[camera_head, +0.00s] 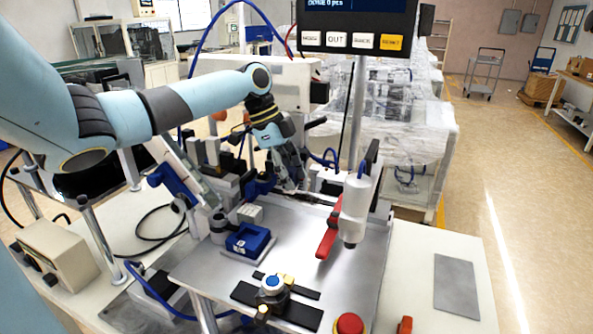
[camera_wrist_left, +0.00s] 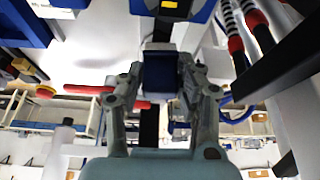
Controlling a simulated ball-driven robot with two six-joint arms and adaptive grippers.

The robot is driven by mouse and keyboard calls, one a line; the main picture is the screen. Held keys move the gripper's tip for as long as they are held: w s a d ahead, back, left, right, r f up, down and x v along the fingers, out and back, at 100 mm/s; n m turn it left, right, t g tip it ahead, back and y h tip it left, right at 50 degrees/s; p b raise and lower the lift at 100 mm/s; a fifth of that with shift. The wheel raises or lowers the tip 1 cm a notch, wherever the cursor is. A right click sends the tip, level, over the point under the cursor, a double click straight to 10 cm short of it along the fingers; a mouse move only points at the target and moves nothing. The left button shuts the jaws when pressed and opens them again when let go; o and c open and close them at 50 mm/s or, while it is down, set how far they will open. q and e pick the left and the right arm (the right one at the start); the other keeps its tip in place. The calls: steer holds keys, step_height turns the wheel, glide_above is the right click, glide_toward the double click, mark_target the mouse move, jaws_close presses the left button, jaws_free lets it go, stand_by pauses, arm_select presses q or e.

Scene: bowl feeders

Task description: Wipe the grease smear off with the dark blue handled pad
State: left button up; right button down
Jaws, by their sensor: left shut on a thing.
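My left gripper (camera_head: 290,182) is at the back of the metal work plate (camera_head: 210,268), pointing down. In the left wrist view its two fingers (camera_wrist_left: 160,88) are shut on the dark blue handled pad (camera_wrist_left: 159,78), which sits between them. In the head view the pad is mostly hidden by the gripper and cannot be made out clearly. I cannot make out the grease smear for certain in either view. My right gripper is not in view.
A blue tray (camera_head: 248,240) sits left on the plate. A red lever (camera_head: 328,240) and a white cylinder (camera_head: 355,208) stand right of centre. A blue-topped button (camera_head: 273,283) and a red button (camera_head: 348,324) are in front. A grey sheet (camera_head: 457,286) lies at right.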

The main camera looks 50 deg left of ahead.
arm_select(q)
steer(key=shift+s+a+f, duration=0.1)
steer(key=shift+s+a, duration=0.2)
steer(key=shift+a, duration=0.2)
steer(key=shift+s+a, duration=0.25)
steer(key=shift+a, duration=0.25)
steer(key=shift+s+a+f, duration=0.15)
steer(key=shift+a, duration=0.1)
steer(key=shift+w+d+f+p, duration=0.15)
steer(key=shift+w+d, duration=0.6)
steer(key=shift+d, duration=0.6)
steer(key=shift+w+d+f+p, duration=0.2)
steer(key=shift+w+d, duration=0.5)
steer(key=shift+d, duration=0.7)
steer(key=shift+w+d+f+p, duration=0.15)
steer(key=shift+w+d, duration=0.6)
steer(key=shift+d, duration=0.6)
steer(key=shift+w+d, duration=0.2)
steer(key=shift+d, duration=0.25)
steer(key=shift+w+d, duration=0.2)
steer(key=shift+d, duration=0.25)
steer(key=shift+w+d+p, duration=0.3)
steer(key=shift+w+d, duration=0.05)
steer(key=shift+d, duration=0.15)
step_height(320, 180, up, 3)
steer(key=shift+w+a+f+p, duration=0.1)
steer(key=shift+p, duration=1.1)
steer(key=shift+r, duration=1.7)
